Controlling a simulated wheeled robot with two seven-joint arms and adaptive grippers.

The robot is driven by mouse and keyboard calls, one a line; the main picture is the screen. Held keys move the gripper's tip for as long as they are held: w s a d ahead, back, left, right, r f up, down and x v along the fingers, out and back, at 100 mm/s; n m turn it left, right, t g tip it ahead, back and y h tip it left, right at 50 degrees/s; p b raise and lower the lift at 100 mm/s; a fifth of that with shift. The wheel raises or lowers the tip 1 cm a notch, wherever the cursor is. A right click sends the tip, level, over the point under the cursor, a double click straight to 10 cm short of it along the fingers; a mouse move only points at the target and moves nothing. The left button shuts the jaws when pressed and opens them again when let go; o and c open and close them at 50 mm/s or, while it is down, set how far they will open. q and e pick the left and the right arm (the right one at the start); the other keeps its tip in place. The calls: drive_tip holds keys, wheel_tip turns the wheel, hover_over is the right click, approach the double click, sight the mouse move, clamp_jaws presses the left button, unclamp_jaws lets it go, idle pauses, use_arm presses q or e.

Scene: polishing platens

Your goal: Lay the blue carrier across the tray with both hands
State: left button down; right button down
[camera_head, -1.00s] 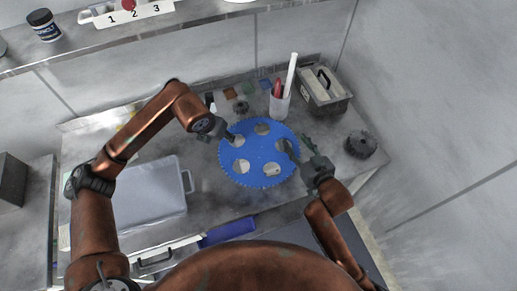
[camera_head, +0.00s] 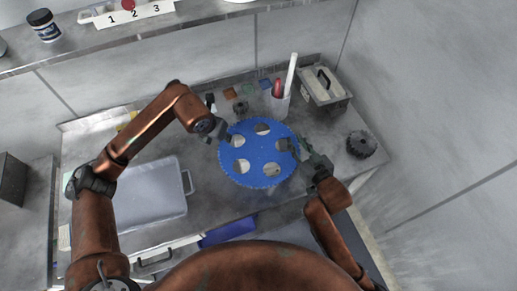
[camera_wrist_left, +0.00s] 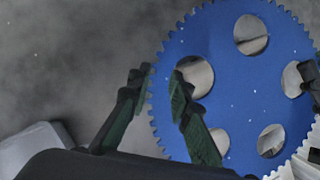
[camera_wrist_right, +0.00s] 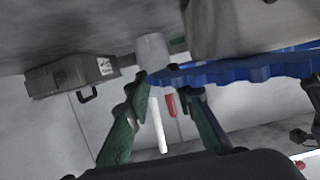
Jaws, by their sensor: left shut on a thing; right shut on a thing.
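The blue carrier (camera_head: 257,165) is a flat toothed disc with several round holes, near the middle of the bench in the head view. My left gripper (camera_head: 224,134) is shut on its left rim; in the left wrist view the fingers (camera_wrist_left: 163,78) straddle the toothed edge of the carrier (camera_wrist_left: 225,90). My right gripper (camera_head: 296,148) is shut on its right rim; in the right wrist view the carrier (camera_wrist_right: 240,70) shows nearly edge-on, with its rim between the fingers (camera_wrist_right: 161,88). The pale grey tray (camera_head: 150,197) lies to the left, clear of the carrier.
A cup (camera_head: 279,105) with a white rod and a red item stands behind the carrier, beside a handled grey box (camera_head: 325,92). A dark gear (camera_head: 361,144) lies at right. A blue item (camera_head: 228,232) is at the bench front. A shelf (camera_head: 95,45) runs above.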

use_arm(q)
drive_tip(key=shift+r, duration=0.1)
idle(0.4)
